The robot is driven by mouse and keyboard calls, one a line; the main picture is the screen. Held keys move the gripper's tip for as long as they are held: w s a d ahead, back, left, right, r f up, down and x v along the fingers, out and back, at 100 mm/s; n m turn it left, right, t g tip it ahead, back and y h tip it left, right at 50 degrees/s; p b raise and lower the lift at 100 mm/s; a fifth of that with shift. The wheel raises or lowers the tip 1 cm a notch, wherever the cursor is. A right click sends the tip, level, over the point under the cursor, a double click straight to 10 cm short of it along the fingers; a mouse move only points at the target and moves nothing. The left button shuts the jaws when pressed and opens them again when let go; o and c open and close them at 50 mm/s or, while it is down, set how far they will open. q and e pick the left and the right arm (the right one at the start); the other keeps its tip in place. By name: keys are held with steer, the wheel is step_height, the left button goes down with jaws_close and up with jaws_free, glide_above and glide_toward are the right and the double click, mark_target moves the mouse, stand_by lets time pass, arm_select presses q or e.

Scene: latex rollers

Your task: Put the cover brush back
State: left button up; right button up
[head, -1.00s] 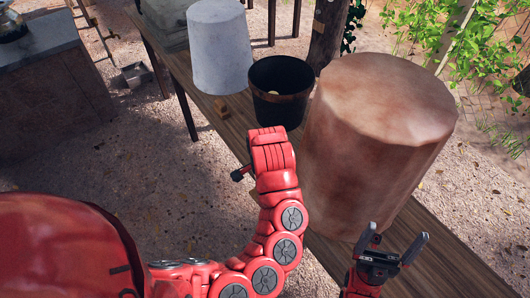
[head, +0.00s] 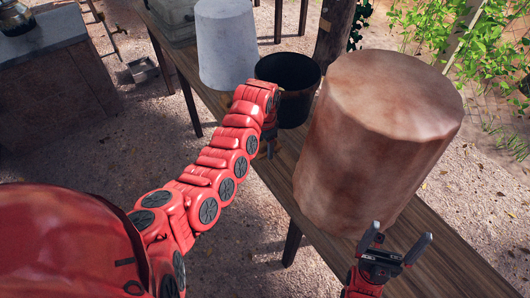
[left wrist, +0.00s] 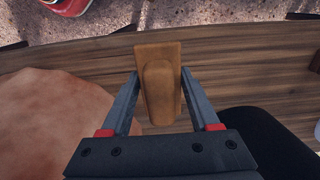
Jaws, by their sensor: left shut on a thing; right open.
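The cover brush (left wrist: 158,88), a small brown wooden block with a raised rounded grip, is between the finger ends of my left gripper (head: 267,146) in the left wrist view. The left gripper is shut on it. Below it in that view is the wooden table (left wrist: 225,75); I cannot tell whether the brush touches it. The gripper is between the dark bucket and the big brown cylinder; my arm partly hides it in the head view. My right gripper (head: 396,248) is open and empty at the lower right, in front of the cylinder.
The big brown cylinder (head: 380,140) and the dark bucket (head: 297,84) flank my left gripper closely. A grey-white upturned pot (head: 226,45) stands farther back. Bare tabletop (head: 440,245) shows at the near right. A stone counter (head: 45,45) is at the far left.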

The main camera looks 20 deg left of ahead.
mark_target(265, 142)
arm_select(q)
steer(key=shift+a+f+p, duration=0.1)
steer(key=shift+f+p, duration=0.8)
steer(key=shift+f, duration=0.85)
steer(key=o, duration=1.2)
step_height(265, 142, up, 7)
steer(key=b, duration=0.3)
steer(key=shift+w, duration=0.1)
step_height(265, 142, up, 4)
steer(key=shift+f+b, duration=0.15)
steer(key=shift+b, duration=0.15)
steer(key=shift+r, duration=0.75)
